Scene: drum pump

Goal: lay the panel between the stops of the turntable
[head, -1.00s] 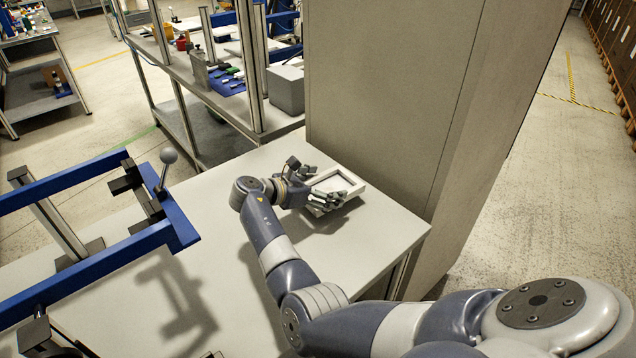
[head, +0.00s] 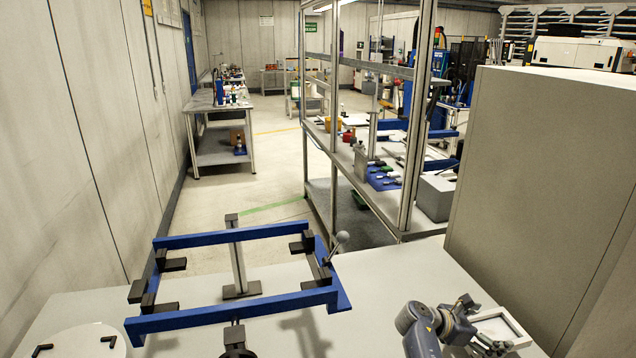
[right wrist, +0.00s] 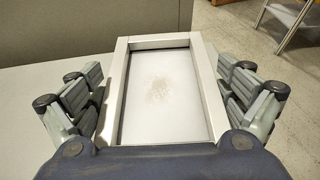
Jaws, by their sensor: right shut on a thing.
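The panel (head: 499,327), a light rectangular frame around a recessed pale face, is at the lower right of the head view, by the grey cabinet. My right gripper (head: 480,338) is shut on it; in the right wrist view the panel (right wrist: 160,95) sits between the fingers, with a faint brownish smudge on its face. I cannot tell whether it touches the table. A round white disc with black L-shaped corner stops, which looks like the turntable (head: 80,343), is at the lower left, cut by the picture edge. My left gripper is out of view.
A blue frame (head: 235,313) with black blocks and a ball-ended lever (head: 338,242) stands between the disc and the panel. The grey cabinet (head: 540,190) rises behind the panel. Some bare white table (head: 400,275) lies between blue frame and gripper.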

